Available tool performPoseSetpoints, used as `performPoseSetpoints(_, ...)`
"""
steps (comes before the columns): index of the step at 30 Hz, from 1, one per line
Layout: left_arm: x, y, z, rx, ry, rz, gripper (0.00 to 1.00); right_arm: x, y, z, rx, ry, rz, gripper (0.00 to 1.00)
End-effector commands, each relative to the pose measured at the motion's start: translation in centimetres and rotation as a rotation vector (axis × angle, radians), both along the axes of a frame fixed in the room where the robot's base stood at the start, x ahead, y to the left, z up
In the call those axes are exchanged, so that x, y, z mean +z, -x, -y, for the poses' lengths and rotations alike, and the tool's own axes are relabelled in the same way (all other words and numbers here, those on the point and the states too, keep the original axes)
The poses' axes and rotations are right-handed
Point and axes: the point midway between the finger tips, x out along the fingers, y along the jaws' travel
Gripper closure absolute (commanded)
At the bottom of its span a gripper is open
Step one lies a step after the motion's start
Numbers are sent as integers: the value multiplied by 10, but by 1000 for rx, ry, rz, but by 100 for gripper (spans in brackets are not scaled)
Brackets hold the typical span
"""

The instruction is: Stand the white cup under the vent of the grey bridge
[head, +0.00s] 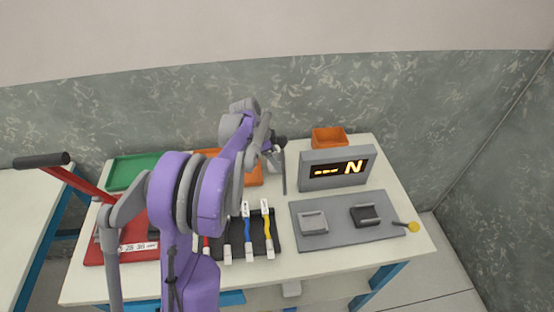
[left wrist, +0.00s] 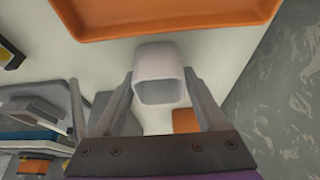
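The white cup (left wrist: 160,78) is between the two fingers of my left gripper (left wrist: 159,78) in the left wrist view. The fingers touch its sides, and its squarish opening shows. In the head view my left gripper (head: 274,148) is over the back middle of the table, and the arm hides most of the cup. I cannot pick out the grey bridge or its vent for certain. My right gripper is not in view.
A grey box with a lit display (head: 320,183) stands at the back right. A grey mat (head: 340,233) before it bears a grey and a black holder. An orange bin (head: 329,138) and a green tray (head: 135,170) are at the back. A black mat with cables (head: 273,232) is in front.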

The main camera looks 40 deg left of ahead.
Motion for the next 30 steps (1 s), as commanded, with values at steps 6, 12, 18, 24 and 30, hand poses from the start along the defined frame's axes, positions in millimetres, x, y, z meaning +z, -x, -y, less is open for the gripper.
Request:
performPoseSetpoints(6,0,0,0,0,0,0,8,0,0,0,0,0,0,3)
performPoseSetpoints(12,3,0,0,0,0,0,8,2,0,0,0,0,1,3)
performPoseSetpoints(18,28,8,-6,2,1,0,8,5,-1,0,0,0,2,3)
performPoseSetpoints(24,70,21,-17,2,1,1,8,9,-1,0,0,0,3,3)
performPoseSetpoints(30,101,31,-26,1,1,1,8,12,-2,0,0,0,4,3)
